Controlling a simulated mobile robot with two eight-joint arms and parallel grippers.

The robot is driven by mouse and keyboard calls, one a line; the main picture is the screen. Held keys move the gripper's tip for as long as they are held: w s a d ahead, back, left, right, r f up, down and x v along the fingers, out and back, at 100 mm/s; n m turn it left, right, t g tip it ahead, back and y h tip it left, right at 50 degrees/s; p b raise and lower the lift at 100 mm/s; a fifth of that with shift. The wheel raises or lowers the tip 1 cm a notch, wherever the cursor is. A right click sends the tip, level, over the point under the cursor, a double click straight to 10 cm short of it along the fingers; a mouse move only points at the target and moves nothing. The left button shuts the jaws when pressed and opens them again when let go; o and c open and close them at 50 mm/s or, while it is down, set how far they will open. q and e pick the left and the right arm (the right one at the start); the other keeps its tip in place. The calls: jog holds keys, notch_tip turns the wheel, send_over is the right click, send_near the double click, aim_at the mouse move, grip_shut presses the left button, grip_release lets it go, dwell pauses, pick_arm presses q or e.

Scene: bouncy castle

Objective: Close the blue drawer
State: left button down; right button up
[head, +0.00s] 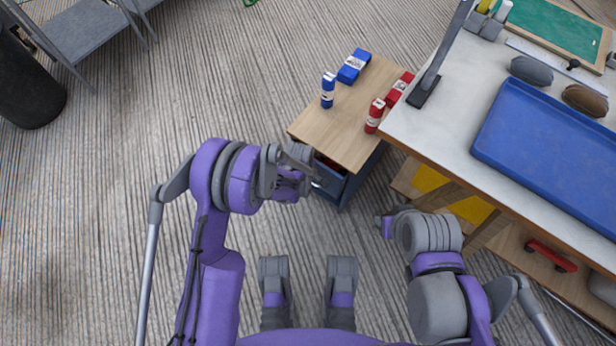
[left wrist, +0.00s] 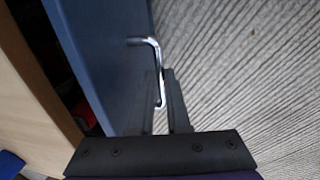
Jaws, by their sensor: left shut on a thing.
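The blue drawer (head: 330,184) is at the front of a small cabinet with a wooden top (head: 345,130). It is partly open: a dark gap with something red inside shows behind its front. In the left wrist view the drawer's blue front (left wrist: 105,55) fills the upper left, with a bent metal handle (left wrist: 148,41) on it. My left gripper (left wrist: 164,82) is shut on the handle; in the head view the gripper (head: 308,186) is at the drawer front, partly hiding it. My right gripper (head: 384,226) is right of the drawer, near the workbench; its fingers are too small to read.
Blue and red boxes and cans stand on the cabinet top, including a blue can (head: 327,92) and a red can (head: 375,116). A workbench (head: 440,135) with a blue tray (head: 560,150) adjoins the cabinet on the right. The floor left of the cabinet is clear.

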dwell(0.9)
pick_arm(q)
jog(key=w+d, duration=0.2)
jog(key=w, duration=0.1)
jog(key=shift+w+d, duration=0.3)
jog(key=c, duration=0.9)
grip_release()
jog(key=shift+w+d, duration=0.1)
jog(key=shift+r, duration=0.1)
jog(key=r, duration=0.3)
jog(key=s+a+r+p, duration=0.1)
jog(key=r, duration=0.3)
jog(key=r+p, duration=0.1)
jog(key=r, duration=0.2)
jog(key=shift+s+a+r, duration=0.15)
jog(key=shift+s+r, duration=0.1)
jog(key=shift+s, duration=0.1)
